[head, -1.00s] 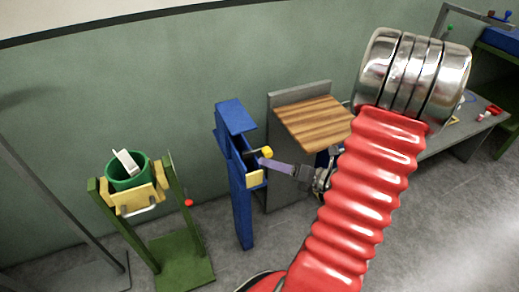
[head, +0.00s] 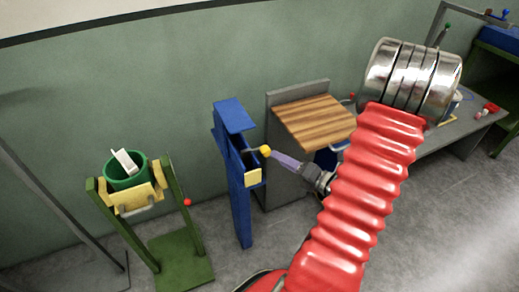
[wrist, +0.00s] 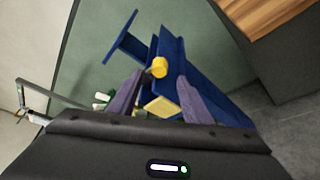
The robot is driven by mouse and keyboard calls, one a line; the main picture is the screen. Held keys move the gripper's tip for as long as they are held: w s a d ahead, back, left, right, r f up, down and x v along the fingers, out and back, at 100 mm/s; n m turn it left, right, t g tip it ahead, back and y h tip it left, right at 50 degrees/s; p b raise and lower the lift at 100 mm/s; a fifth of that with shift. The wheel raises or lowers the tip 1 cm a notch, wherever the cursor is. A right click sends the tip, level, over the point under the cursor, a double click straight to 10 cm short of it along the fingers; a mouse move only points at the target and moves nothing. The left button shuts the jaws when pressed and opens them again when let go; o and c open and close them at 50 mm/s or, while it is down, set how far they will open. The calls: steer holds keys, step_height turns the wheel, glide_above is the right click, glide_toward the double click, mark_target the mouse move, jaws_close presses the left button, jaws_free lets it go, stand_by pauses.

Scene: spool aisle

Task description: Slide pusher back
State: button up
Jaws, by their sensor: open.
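A blue stand (head: 240,210) rises from the floor near the middle of the head view. A yellow round knob (head: 265,150), seemingly the pusher's handle, sticks out near its top. A yellow block (head: 253,178) sits just below it. My gripper (head: 274,156) has purple-grey fingers and is close to the knob's right side in the head view. In the wrist view my gripper (wrist: 162,95) is open. The knob (wrist: 160,67) shows between and beyond the fingertips, with no clear contact. The yellow block (wrist: 161,106) shows between the fingers.
A wooden board (head: 313,121) on a grey stand is right of the blue stand. A green frame (head: 180,258) holding a green bucket (head: 125,181) stands left. A grey bench (head: 455,130) is at right. Floor shows between the green and blue stands.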

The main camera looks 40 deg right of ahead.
mark_target(260, 149)
steer(key=x, duration=1.1)
steer(key=shift+w+d, duration=0.1)
steer(key=shift+w, duration=0.15)
steer(key=shift+c, duration=0.4)
